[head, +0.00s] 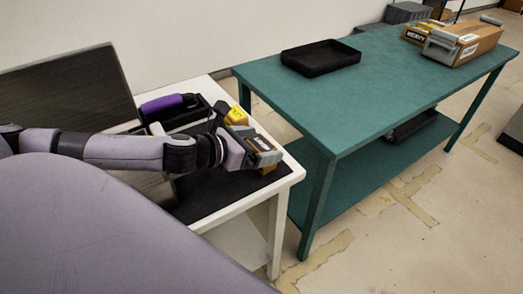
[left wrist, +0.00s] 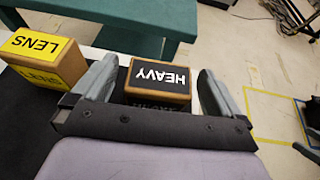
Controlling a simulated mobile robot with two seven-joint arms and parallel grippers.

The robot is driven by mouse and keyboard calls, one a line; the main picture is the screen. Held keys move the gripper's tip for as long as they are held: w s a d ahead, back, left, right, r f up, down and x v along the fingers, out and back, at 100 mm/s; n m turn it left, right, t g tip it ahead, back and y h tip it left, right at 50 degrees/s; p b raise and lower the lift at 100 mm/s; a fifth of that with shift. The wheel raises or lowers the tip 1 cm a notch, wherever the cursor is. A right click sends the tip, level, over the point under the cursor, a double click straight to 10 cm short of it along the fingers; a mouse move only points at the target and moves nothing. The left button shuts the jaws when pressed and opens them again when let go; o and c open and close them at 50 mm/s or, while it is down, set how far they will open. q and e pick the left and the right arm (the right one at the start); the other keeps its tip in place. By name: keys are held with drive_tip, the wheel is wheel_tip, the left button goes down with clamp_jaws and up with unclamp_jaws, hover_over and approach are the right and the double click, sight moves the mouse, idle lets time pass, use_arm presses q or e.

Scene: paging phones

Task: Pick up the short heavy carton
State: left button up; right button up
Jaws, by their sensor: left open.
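The short heavy carton (left wrist: 158,77) is a small brown box with a black label reading HEAVY. In the left wrist view it sits between the two open fingers of my left gripper (left wrist: 155,82), with a gap visible on at least the right side. In the head view my left gripper (head: 262,154) is over the front right corner of the white table, and it hides most of the carton, of which a brown part (head: 268,169) shows below it.
A yellow-labelled LENS box (left wrist: 46,56) stands close beside the carton; its yellow top (head: 236,114) shows in the head view. A purple item (head: 165,103) lies behind on the white table (head: 289,180). The green table (head: 385,75) holds a black tray (head: 320,57) and longer cartons (head: 468,42).

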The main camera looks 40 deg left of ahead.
use_arm(q)
drive_tip(key=shift+w+d+f, duration=0.2)
drive_tip(key=shift+w, duration=0.25)
drive_tip(key=c, duration=1)
drive_tip(key=shift+c, duration=1.2)
drive_tip(key=shift+r, duration=0.15)
